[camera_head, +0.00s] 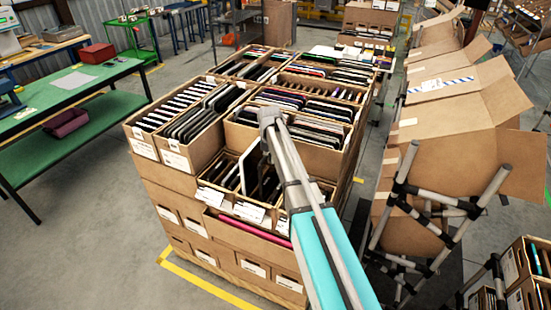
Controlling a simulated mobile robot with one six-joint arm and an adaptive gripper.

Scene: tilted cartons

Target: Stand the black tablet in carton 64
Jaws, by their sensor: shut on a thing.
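My gripper (265,142) is at the end of my teal and grey arm, over the front of the stacked cartons in the middle of the head view. It is small and partly hidden by my wrist, and it is shut on a black tablet (250,168). The tablet hangs steeply below it, with a pale edge showing, just at or above a front carton (233,209) of dark upright devices. I cannot tell whether its lower end is inside that carton. The carton labels are too small to read, so I cannot tell which is carton 64.
Tilted open cartons (450,147) lean on a pipe rack (436,208) at the right. Cartons of upright devices (192,128) fill the stack behind and left of my gripper. A green table (62,98) stands at the left. Grey floor is free between it and the stack.

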